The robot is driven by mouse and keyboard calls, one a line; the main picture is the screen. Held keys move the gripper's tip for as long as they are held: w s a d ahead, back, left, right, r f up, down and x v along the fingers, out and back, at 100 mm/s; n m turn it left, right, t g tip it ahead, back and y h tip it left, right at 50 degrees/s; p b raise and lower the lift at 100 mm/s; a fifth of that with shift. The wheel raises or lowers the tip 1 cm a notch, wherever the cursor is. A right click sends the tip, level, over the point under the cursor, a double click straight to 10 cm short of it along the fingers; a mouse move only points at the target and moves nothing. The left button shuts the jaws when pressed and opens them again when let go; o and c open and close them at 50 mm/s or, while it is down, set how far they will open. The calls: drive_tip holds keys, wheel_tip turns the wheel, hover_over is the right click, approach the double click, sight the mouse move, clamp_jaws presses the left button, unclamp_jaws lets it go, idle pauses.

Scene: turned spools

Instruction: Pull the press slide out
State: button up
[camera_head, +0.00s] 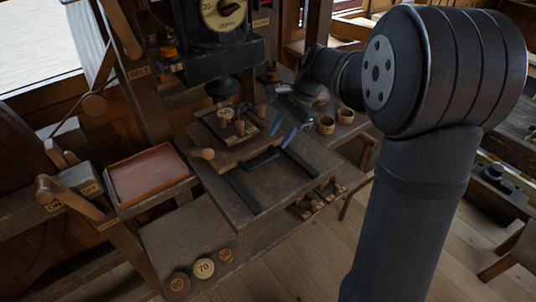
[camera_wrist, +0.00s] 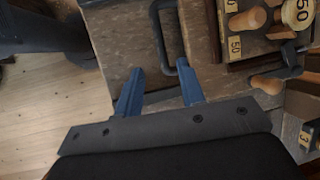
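The press slide (camera_head: 217,148) is a brown wooden plate under the press head, carrying a darker plate with wooden pegs. A black bar handle (camera_head: 262,160) runs along its front edge. My gripper (camera_head: 278,141) is open and empty, its two blue fingers above the table near the handle's right end. In the wrist view the fingers of my gripper (camera_wrist: 158,68) are spread wide, and the near end of the U-shaped black handle (camera_wrist: 154,20) shows between the tips. I cannot tell the height gap. The slide (camera_wrist: 194,30) shows at the right there.
Dark rails (camera_head: 243,192) cross the table (camera_head: 275,188) in front of the slide. The press (camera_head: 215,60) with a dial stands behind. A red-brown tray (camera_head: 150,174) is at left, small wooden cups (camera_head: 326,124) at right. Numbered discs (camera_head: 204,268) lie on a lower shelf.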

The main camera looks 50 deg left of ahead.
sight(265, 160)
drive_tip(key=x, duration=0.8)
drive_tip(key=shift+s+f, duration=0.1)
drive_tip(key=shift+f, duration=0.15)
clamp_jaws()
